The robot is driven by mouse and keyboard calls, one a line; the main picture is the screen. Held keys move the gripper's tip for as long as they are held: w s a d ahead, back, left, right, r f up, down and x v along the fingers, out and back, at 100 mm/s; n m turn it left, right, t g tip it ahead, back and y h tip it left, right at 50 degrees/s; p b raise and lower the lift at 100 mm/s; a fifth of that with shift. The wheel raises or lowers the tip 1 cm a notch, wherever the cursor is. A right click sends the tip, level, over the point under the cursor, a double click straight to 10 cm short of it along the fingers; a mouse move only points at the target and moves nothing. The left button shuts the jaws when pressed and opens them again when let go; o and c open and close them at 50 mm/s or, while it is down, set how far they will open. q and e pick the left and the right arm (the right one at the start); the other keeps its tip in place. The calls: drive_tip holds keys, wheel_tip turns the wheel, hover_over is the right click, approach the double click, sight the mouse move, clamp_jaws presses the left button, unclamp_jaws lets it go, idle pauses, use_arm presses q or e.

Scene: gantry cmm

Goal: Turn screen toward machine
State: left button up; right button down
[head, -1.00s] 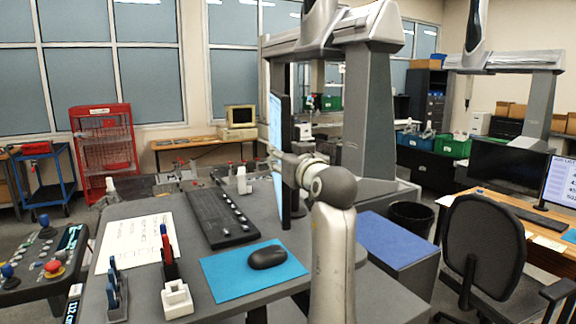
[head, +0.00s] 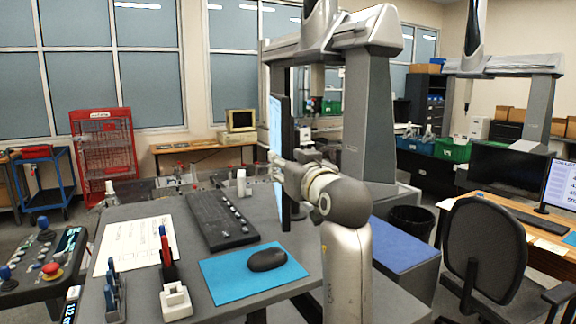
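The screen (head: 275,128) is a thin dark monitor standing upright on the grey desk (head: 232,262). I see it nearly edge-on: its lit face is a narrow strip toward the left and its dark back edge is toward the right. My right arm rises from the bottom, and its gripper (head: 274,160) reaches left across the monitor's near edge at mid height. The fingers are small and overlap the screen, so I cannot tell whether they touch or grip it. The machine (head: 367,120), a grey gantry, stands behind and right of the screen. My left gripper is out of view.
A black keyboard (head: 221,219), a blue mat (head: 222,279) with a black mouse (head: 267,260), and a paper sheet (head: 112,247) lie on the desk. A control panel (head: 32,284) is at the left. A black chair (head: 485,245) stands at the right.

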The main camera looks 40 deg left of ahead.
idle(0.4)
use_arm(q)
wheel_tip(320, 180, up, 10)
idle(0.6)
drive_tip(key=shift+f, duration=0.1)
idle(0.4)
